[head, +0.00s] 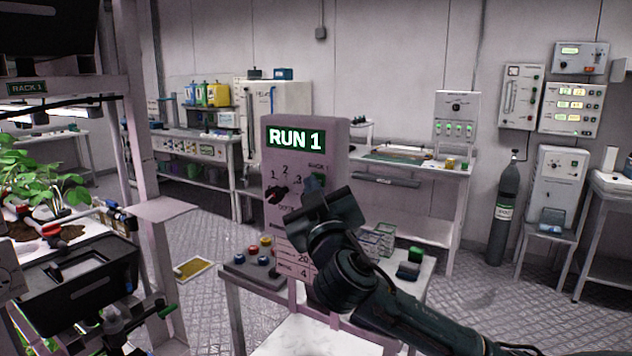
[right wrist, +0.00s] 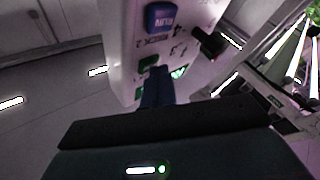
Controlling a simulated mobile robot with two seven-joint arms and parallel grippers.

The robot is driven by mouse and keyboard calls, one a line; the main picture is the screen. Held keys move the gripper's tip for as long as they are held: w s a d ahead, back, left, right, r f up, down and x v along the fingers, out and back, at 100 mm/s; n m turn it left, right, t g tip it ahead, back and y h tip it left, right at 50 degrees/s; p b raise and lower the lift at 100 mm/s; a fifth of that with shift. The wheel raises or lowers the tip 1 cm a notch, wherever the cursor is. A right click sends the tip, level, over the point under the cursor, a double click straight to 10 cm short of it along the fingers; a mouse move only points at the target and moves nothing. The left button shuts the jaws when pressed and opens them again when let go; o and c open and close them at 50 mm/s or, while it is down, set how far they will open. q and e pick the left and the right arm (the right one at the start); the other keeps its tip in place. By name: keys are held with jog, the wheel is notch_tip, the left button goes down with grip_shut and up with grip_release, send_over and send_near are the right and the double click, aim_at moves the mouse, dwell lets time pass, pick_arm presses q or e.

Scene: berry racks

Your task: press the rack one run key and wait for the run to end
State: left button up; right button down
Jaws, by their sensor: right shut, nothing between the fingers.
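The rack one control panel (head: 350,150) stands upright in the middle of the head view, with a lit green RUN 1 display (head: 295,139) at its top and a black dial knob (head: 277,194) at its left. My right gripper (head: 316,186) is shut and empty in front of the panel's right side, hiding part of its face. My left gripper is not in view.
The panel stands on a small white table with coloured knobs (head: 262,249) at left and dark and green blocks (head: 410,263) at right. The RACK 1 frame (head: 150,120) with plants (head: 40,180) stands at left. Benches and a gas cylinder (head: 507,215) are behind.

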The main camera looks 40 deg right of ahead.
dwell(0.5)
jog(key=shift+s+a, duration=0.35)
jog(key=shift+a, duration=0.35)
jog(key=a, duration=0.1)
jog(key=s+a, duration=0.1)
jog(key=a, duration=0.1)
jog(key=s+a, duration=0.1)
jog(key=shift+a, duration=0.3)
jog(key=shift+w, duration=0.1)
dwell(0.7)
